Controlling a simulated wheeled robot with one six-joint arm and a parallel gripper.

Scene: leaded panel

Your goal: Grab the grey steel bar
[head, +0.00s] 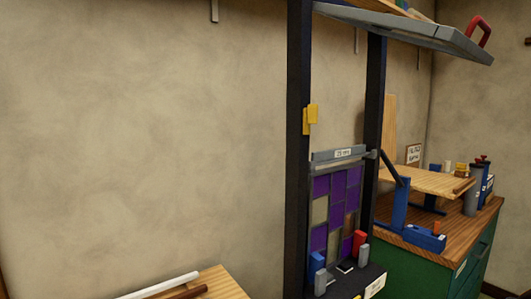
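A grey bar (325,158) with a small white label lies level across the top of the leaded panel (320,212), between two dark uprights. It looks like the grey steel bar, though its material cannot be told for sure. The panel has purple, pale and brown panes. My gripper is not in view, so its state and its distance from the bar do not show.
A grey raised board (440,36) with a red handle (480,30) overhangs the panel. Red and blue pieces stand at its foot. A green cabinet (415,272) with a wooden top stands right. A wooden surface with a white rod (160,286) is lower left.

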